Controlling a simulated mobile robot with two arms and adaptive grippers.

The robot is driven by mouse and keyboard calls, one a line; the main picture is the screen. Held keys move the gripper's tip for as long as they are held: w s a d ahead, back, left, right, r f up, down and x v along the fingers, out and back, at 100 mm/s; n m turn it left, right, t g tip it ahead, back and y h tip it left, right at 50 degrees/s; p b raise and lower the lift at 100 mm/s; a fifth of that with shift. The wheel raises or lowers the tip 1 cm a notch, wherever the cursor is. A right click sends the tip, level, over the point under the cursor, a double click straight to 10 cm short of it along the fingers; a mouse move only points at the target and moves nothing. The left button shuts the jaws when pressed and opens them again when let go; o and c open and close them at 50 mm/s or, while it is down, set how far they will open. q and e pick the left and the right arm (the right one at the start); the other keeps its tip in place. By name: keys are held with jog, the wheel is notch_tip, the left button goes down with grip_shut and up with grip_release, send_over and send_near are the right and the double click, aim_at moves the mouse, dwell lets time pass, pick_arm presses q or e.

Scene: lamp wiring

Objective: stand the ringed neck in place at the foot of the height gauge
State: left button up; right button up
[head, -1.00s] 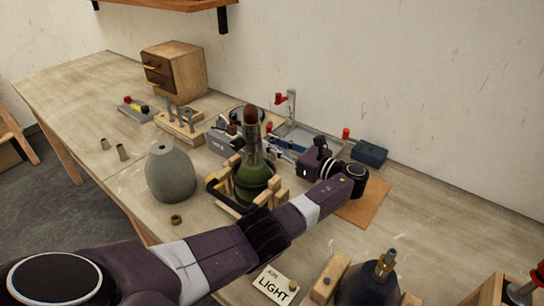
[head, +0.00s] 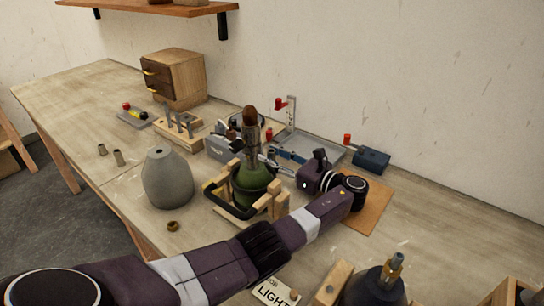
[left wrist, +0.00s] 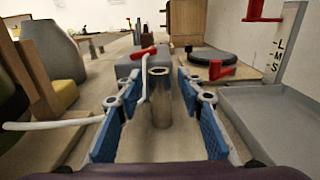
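A short metal neck (left wrist: 160,97) with a ringed rim stands upright in the left wrist view, between the spread fingers of my left gripper (left wrist: 160,125). The blue finger pads show gaps on both sides of it. In the head view this gripper (head: 283,160) is small and partly hidden behind my wrist, and the neck cannot be made out there. The height gauge (left wrist: 287,45), a pale upright marked L, M, S with a red slider, stands to the right at a grey tray. It also shows in the head view (head: 291,113). My right gripper is out of view.
A green bottle (head: 250,186) stands in a wooden cradle close to my left arm. A grey vase-like body (head: 167,180) is left of it. A white cord (left wrist: 50,124) runs near the neck. The grey tray (left wrist: 262,112) looks empty.

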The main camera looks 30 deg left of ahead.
pick_arm(q)
jog(key=shift+r, duration=0.25)
jog(key=d, duration=0.3)
jog(key=d+b, duration=0.1)
jog(key=d, duration=0.2)
jog(key=shift+s+d+f, duration=0.15)
jog(key=shift+s+d, duration=0.05)
jog(key=shift+d, duration=0.05)
jog(key=shift+o, duration=0.6)
jog(key=shift+d, duration=0.35)
jog(key=shift+d+r, duration=0.25)
jog(key=shift+r, duration=0.05)
jog(key=r+h+p, duration=0.1)
jog(key=p, duration=0.1)
jog(key=d+r+h+p, duration=0.1)
jog(key=h+p, duration=0.1)
jog(key=shift+w, duration=0.1)
jog(key=shift+h, duration=0.6)
jog(key=shift+a+p, duration=0.2)
jog(key=shift+p, duration=0.1)
jog(key=x, duration=0.2)
jog(key=p+x, duration=0.1)
jog(key=x, duration=0.4)
jog(key=shift+s+f, duration=0.3)
jog(key=shift+s, duration=0.05)
jog(key=shift+w+a+f, duration=0.1)
jog(key=shift+a+f, duration=0.05)
jog(key=shift+a, duration=0.15)
jog(key=shift+c, duration=0.6)
